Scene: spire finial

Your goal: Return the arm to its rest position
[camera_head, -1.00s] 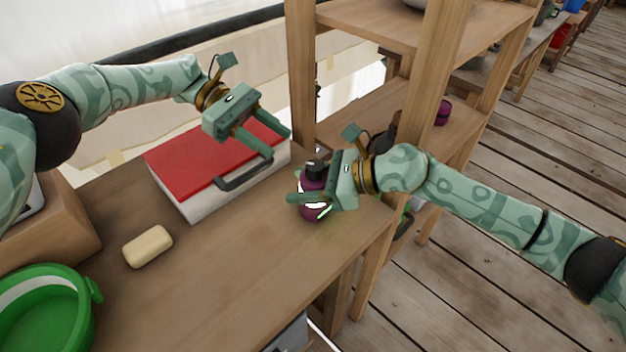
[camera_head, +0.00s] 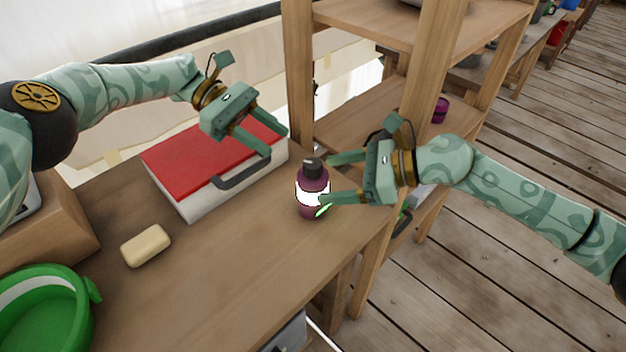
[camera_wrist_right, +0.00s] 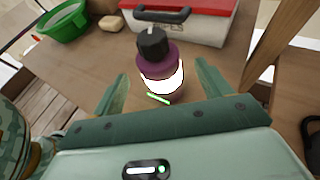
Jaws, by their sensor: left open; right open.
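My right gripper (camera_head: 345,178) is open and empty beside a purple bottle (camera_head: 311,181) with a black cap and white label. The bottle stands upright on the wooden table, just left of the right gripper's fingertips. In the right wrist view the bottle (camera_wrist_right: 160,78) stands ahead, between the lines of the two open fingers (camera_wrist_right: 160,82). My left gripper (camera_head: 262,140) is open and empty above the red-lidded white box (camera_head: 205,160).
A cream soap-like block (camera_head: 146,246) and a green bucket (camera_head: 48,318) are on the table's left side. A wooden shelf (camera_head: 298,75) stands behind the right gripper. The table's front middle (camera_head: 215,275) is clear.

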